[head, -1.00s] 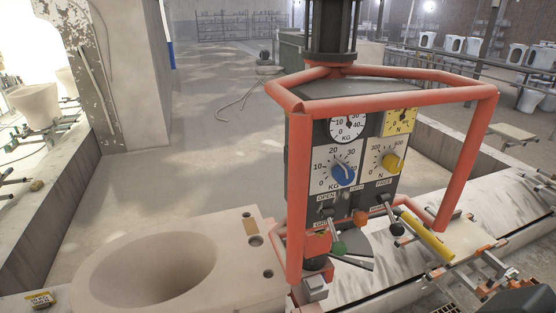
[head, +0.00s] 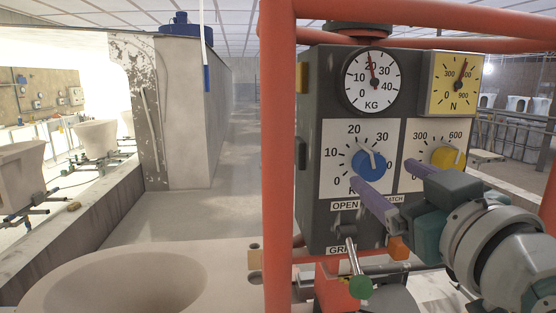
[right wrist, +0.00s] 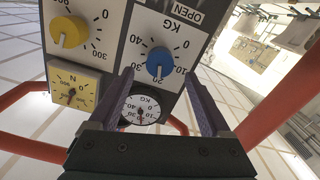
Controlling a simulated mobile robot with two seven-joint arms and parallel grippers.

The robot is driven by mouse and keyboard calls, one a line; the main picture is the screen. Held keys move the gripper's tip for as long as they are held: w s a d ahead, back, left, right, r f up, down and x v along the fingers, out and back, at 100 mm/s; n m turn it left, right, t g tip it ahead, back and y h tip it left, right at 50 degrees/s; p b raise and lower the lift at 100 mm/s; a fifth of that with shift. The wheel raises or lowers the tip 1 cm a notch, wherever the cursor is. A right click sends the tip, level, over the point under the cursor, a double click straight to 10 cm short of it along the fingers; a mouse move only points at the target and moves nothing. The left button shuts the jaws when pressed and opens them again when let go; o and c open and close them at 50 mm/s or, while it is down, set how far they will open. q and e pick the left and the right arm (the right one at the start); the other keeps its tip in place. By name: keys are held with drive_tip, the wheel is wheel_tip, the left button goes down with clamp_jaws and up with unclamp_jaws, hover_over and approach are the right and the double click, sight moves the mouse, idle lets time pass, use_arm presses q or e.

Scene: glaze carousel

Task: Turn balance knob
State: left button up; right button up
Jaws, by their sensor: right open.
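The control box (head: 312,150) carries a round blue knob (head: 370,165) on a white KG scale, under a round KG dial (head: 374,83) whose needle stands near 20. My right gripper (head: 384,177) is open, its two purple fingers pointing at the panel just in front of the blue knob. In the right wrist view the blue knob (right wrist: 160,63) lies between the finger tips, with space on both sides, and nothing is gripped. Whether the fingers reach around the knob in depth is unclear. My left gripper is out of view.
A yellow knob (head: 446,158) with its N dial (head: 453,83) sits just right of the blue knob. A red tube frame (head: 277,150) stands before the box. Below are a green-knobbed lever (head: 361,287) and an orange block (head: 399,248). A pale basin (head: 60,283) is at lower left.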

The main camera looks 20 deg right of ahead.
sight(373, 166)
drive_tip(key=p+x, duration=0.1)
drive_tip(key=x, duration=0.5)
drive_tip(key=shift+c, duration=0.2)
clamp_jaws()
idle(0.5)
